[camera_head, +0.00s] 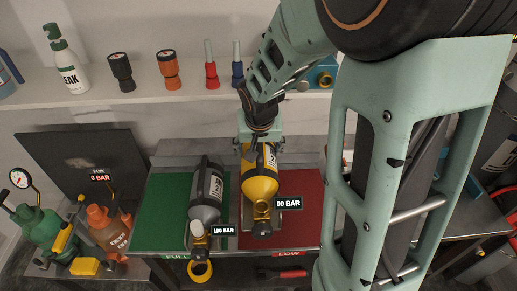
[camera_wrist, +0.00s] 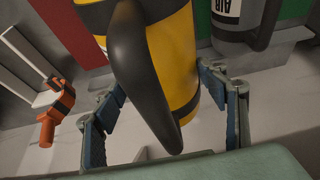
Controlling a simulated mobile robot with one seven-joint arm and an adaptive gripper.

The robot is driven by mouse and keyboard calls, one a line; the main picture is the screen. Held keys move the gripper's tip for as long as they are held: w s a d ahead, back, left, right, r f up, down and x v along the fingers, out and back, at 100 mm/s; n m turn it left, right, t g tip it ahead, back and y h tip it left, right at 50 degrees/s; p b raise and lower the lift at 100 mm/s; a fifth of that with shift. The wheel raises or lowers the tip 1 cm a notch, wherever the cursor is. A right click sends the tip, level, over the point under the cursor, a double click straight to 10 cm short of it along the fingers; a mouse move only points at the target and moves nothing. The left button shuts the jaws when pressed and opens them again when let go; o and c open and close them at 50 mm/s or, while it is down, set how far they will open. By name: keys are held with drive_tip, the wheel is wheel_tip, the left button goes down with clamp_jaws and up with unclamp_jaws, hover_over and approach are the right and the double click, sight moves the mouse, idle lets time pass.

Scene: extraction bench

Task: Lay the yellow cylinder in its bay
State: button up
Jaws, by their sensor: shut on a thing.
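The yellow cylinder (camera_head: 259,185) with black bands and a 90 BAR tag is in my gripper (camera_head: 261,142). In the wrist view, the fingers (camera_wrist: 170,108) are on either side of the yellow cylinder (camera_wrist: 178,62), around its end with the black strap. Its valve end points toward the front of the bench. It is over the left part of the red LOW bay (camera_head: 302,222), near the border with the green FULL bay (camera_head: 155,215). I cannot tell whether it touches the surface. A grey cylinder (camera_head: 206,190) tagged 190 BAR lies on the green bay, close to its left.
A shelf behind holds a spray bottle (camera_head: 68,65), a black torch (camera_head: 121,72), an orange torch (camera_head: 168,70) and small red and blue items. A green pump (camera_head: 42,225) and an orange tank (camera_head: 103,228) stand left. My arm hides much of the right side.

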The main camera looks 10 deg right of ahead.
drive_tip(key=shift+w+r, duration=0.2)
drive_tip(key=shift+r, duration=0.1)
wheel_tip(320, 180, down, 12)
drive_tip(key=b, duration=1.2)
drive_tip(key=shift+f, duration=0.15)
drive_tip(key=shift+f+b, duration=0.4)
drive_tip(key=shift+b, duration=0.35)
idle(0.5)
drive_tip(key=o, duration=2.2)
drive_tip(key=shift+s+f, duration=0.1)
drive_tip(key=shift+s, duration=0.1)
drive_tip(key=shift+c, duration=0.2)
